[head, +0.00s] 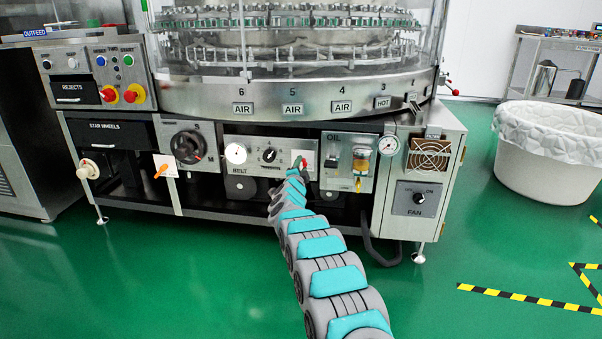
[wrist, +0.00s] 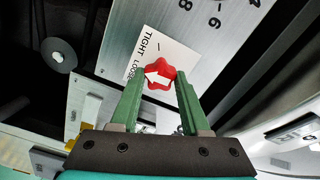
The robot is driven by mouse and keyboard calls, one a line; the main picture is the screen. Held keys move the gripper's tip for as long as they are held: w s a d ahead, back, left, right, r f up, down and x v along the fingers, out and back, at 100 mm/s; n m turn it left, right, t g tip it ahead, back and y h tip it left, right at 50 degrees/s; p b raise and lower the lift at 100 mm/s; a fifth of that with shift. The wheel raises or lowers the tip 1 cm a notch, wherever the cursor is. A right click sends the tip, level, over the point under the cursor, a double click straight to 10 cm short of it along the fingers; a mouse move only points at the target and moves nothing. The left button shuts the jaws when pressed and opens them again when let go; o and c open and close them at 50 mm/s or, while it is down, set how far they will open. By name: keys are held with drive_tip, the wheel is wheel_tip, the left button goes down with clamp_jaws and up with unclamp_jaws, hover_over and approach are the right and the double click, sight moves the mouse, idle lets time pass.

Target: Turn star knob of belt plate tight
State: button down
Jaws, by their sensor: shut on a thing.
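The red star knob (wrist: 159,75) sits on a white label (wrist: 165,55) marked TIGHT and LOOSE, fixed to the grey belt plate (wrist: 200,40). A white pointer mark shows on the knob's face. My gripper (wrist: 162,78) has its two green fingers on either side of the knob, shut on it. In the head view the knob (head: 304,163) shows as a small red spot at the right end of the belt panel (head: 250,142), mostly hidden by my gripper (head: 300,166).
Left of the knob on the belt panel are a black dial (head: 269,155) and a white round gauge (head: 236,153). The oil unit (head: 338,165) stands close on the right, with the fan box (head: 417,198) beyond it. Green floor (head: 180,280) in front is clear.

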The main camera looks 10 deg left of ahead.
drive_tip(key=m+b, duration=0.1)
drive_tip(key=m, duration=0.4)
drive_tip(key=shift+d+f+m, duration=0.1)
drive_tip(key=shift+m, duration=0.2)
drive_tip(key=m, duration=0.4)
drive_tip(key=shift+f+m, duration=0.1)
drive_tip(key=shift+m, duration=1.4)
drive_tip(key=shift+c, duration=1.9)
unclamp_jaws()
drive_tip(key=shift+s, duration=0.1)
drive_tip(key=s, duration=0.7)
drive_tip(key=shift+s+a, duration=0.2)
drive_tip(key=shift+s, duration=0.1)
